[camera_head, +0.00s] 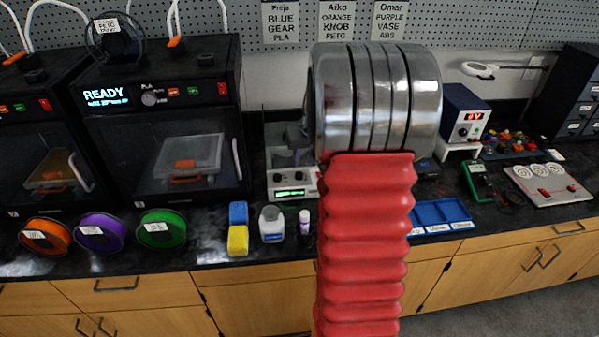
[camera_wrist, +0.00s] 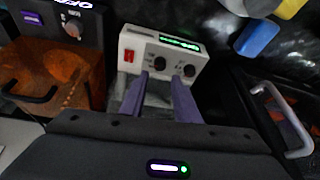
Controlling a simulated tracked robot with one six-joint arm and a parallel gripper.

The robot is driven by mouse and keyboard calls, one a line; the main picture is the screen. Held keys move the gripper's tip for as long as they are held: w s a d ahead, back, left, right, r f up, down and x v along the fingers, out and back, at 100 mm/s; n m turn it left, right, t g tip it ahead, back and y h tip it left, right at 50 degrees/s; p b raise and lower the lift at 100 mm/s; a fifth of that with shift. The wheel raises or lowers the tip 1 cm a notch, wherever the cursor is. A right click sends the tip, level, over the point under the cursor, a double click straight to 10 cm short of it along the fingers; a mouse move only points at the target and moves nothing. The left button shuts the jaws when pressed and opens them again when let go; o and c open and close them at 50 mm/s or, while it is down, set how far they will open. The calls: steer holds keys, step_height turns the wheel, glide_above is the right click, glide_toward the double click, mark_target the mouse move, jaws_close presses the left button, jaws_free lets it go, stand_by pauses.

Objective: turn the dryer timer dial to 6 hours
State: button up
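The dryer appears to be the light grey unit (camera_wrist: 150,42) in the wrist view, with a lit green display, a red switch and two dark dials, one on the left (camera_wrist: 160,64) and one on the right (camera_wrist: 189,70). I cannot tell which is the timer, nor read the setting. The unit also shows in the head view (camera_head: 274,190), left of my arm, under a clear box. My gripper (camera_wrist: 160,76) is open, with two purple fingers apart and nothing between them. Its tips point at the dial panel near the left dial; contact is unclear.
A black printer (camera_head: 200,120) reading READY stands left of the dryer. Blue and yellow sponges (camera_head: 238,240) and a white bottle (camera_head: 271,224) stand at the bench front. In the wrist view, a black unit with a knob (camera_wrist: 72,27) and an orange chamber (camera_wrist: 75,70) are left.

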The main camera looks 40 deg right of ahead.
mark_target(299, 174)
steer(key=x, duration=0.8)
steer(key=shift+f, duration=0.15)
jaws_close()
